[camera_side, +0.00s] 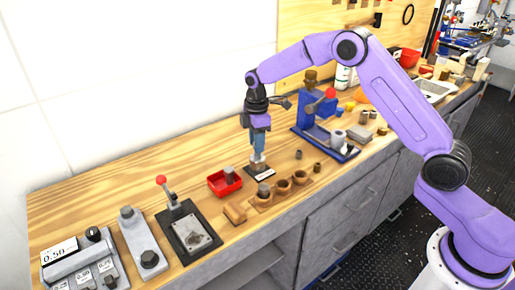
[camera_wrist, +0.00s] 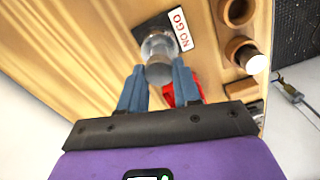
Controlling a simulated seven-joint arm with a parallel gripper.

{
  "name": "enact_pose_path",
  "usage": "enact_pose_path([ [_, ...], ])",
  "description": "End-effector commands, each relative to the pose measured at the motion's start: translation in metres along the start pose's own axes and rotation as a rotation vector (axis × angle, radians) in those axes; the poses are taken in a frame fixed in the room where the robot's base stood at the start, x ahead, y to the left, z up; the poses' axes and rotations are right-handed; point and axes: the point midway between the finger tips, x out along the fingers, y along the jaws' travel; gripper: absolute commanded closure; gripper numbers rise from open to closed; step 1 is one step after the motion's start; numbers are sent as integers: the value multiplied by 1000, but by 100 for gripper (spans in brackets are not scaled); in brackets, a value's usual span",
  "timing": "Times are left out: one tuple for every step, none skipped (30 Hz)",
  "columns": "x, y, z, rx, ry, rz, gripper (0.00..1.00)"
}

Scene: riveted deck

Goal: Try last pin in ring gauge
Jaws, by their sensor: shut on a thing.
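My gripper (camera_side: 258,156) points straight down over the black plate (camera_side: 268,175) with the white label. In the wrist view my gripper's blue fingers (camera_wrist: 158,76) are shut on a grey pin (camera_wrist: 158,70). The pin is upright over a clear-looking grey ring (camera_wrist: 155,42) on the black plate (camera_wrist: 141,29), whose label reads "NO GO". I cannot tell whether the pin's lower end is inside the ring or just above it.
A red tray (camera_side: 219,191) with a grey piece in it is left of the plate. A blue press (camera_side: 312,118) stands behind right. A lever tool (camera_side: 190,236) and a gauge box (camera_side: 70,265) are at left. Small cylinders (camera_side: 317,167) stand right of the rack.

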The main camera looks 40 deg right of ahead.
Motion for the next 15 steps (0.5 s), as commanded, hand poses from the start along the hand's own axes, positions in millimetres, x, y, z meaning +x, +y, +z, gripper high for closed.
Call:
enact_pose_path([
  [-2,0,0,0,0,0,100],
  [-3,0,0,0,0,1,100],
  [-5,0,0,0,1,1,100],
  [-6,0,0,0,1,2,100],
  [-8,0,0,-1,1,2,100],
  [-10,0,0,-1,1,2,100],
  [-11,0,0,-1,1,2,100],
  [-12,0,0,-1,1,2,100],
  [-14,0,0,-1,1,2,100],
  [-15,0,0,0,1,1,100],
  [-16,0,0,0,1,1,100],
  [-18,0,0,0,1,1,100],
  [-20,0,0,0,1,1,100],
  [-21,0,0,0,1,2,100],
  [-23,0,0,0,1,2,100],
])
